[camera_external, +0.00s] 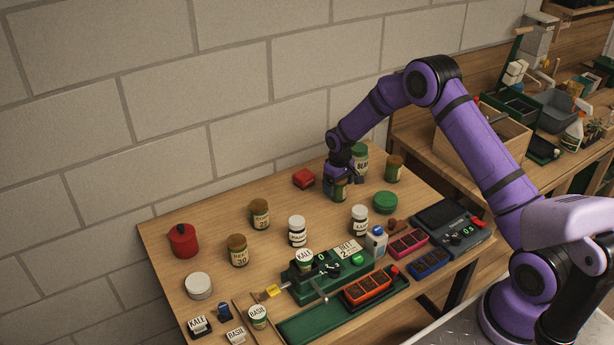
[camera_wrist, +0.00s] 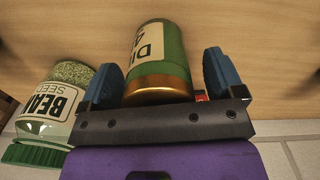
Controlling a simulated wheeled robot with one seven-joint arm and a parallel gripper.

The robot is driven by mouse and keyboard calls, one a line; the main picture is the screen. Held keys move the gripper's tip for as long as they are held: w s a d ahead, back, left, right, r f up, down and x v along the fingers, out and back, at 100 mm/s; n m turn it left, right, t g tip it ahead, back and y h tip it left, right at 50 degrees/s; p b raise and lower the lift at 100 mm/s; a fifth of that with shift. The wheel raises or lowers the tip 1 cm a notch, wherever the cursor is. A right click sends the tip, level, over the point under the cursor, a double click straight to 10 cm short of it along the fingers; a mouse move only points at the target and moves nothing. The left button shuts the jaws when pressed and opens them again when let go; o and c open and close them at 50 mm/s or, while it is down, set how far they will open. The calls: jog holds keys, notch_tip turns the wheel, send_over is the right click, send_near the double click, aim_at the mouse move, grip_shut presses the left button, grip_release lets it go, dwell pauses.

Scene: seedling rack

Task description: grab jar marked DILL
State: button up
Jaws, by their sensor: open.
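The jar marked DILL (camera_wrist: 170,55) is green with a gold lid. Its label shows "DI" and a "4", partly cut off, in the wrist view. My gripper (camera_wrist: 162,78) is open, with one blue finger on each side of the jar. A gap shows between the jar and the right finger; the left finger is closer, and I cannot tell whether it touches. In the external view my gripper (camera_external: 338,185) is low over the far part of the table, and the jar (camera_external: 341,192) is partly hidden by it.
The BEAN jar (camera_external: 360,155) stands close behind my gripper; it also shows in the wrist view (camera_wrist: 58,105). A brown-lidded jar (camera_external: 395,168) and a green round lid (camera_external: 385,202) are to the right. Table between red block and brown-lidded jars (camera_external: 260,214) is clear.

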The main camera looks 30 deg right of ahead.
jog(key=shift+f, duration=0.3)
jog(key=c, duration=1.1)
jog(key=shift+c, duration=0.2)
